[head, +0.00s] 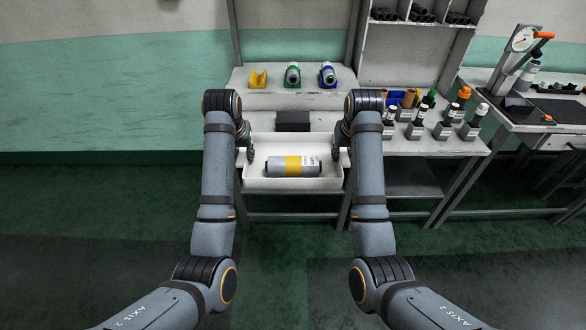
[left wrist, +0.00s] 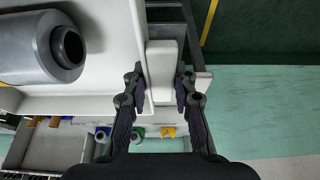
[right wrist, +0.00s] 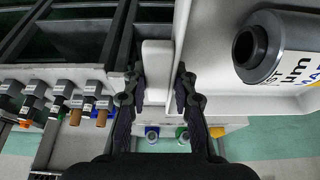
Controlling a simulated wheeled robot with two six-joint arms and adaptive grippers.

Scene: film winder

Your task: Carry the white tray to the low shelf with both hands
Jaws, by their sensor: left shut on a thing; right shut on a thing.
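The white tray (head: 292,184) is held level in front of the workbench in the head view. A grey roll with a yellow band (head: 293,166) lies in it; the roll's end also shows in the left wrist view (left wrist: 62,45) and the right wrist view (right wrist: 262,45). My left gripper (head: 250,156) is shut on the tray's left handle, a white block between its fingers in the left wrist view (left wrist: 162,90). My right gripper (head: 337,154) is shut on the tray's right handle, seen between its fingers in the right wrist view (right wrist: 158,90).
Behind the tray is a workbench (head: 420,145) with a black block (head: 293,121) on it. A raised shelf (head: 260,100) holds yellow, green and blue items. Several bottles on grey blocks (head: 442,130) stand at right. A lower rack (head: 410,180) is under the bench. The floor in front is clear.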

